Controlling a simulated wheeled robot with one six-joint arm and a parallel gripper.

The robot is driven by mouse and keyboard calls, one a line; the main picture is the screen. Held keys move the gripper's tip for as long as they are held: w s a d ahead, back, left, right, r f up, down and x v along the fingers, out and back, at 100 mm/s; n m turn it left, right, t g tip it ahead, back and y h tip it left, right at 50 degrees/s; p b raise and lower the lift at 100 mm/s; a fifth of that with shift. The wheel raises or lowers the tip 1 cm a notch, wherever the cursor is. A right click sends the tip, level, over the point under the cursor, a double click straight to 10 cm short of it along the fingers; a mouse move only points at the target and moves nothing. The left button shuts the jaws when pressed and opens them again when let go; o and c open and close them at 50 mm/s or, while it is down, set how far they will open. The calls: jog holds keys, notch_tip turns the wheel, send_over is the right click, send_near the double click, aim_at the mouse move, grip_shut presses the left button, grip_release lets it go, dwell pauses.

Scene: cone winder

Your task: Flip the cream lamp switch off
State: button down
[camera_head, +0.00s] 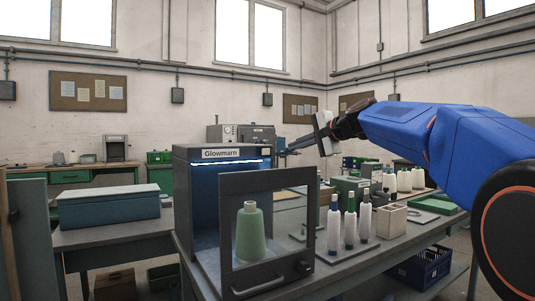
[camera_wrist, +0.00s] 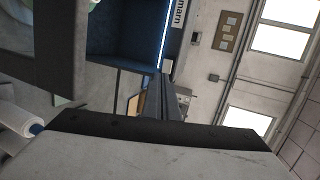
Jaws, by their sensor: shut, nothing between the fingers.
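The Glowmarn cabinet (camera_head: 180,205) stands on the bench, its light strip (camera_head: 232,161) glowing white-blue under the name sign. In the wrist view the cabinet's blue interior (camera_wrist: 120,40) and lit strip (camera_wrist: 162,42) show at the top. My gripper (camera_head: 288,150) points left, just right of the cabinet's upper right side in the head view. Its dark fingers also show in the wrist view (camera_wrist: 160,84), shut and empty. I cannot tell whether they touch anything.
A dark-framed clear door (camera_head: 226,240) stands before the cabinet, with a green cone (camera_head: 250,235) behind it. Several white bobbins (camera_head: 350,225) and a cream open box (camera_head: 391,219) stand on the right. A blue-grey case (camera_head: 108,208) sits on the left bench.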

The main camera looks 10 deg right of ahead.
send_near(263, 155)
jog(key=x, duration=0.5)
jog(key=shift+w+a, duration=0.35)
jog(key=shift+w, duration=0.05)
jog(key=shift+a+f, duration=0.1)
dwell(0.3)
jog(key=shift+w+a+m+h, duration=0.15)
jog(key=shift+a+m+h, duration=0.15)
jog(key=shift+d, duration=0.2)
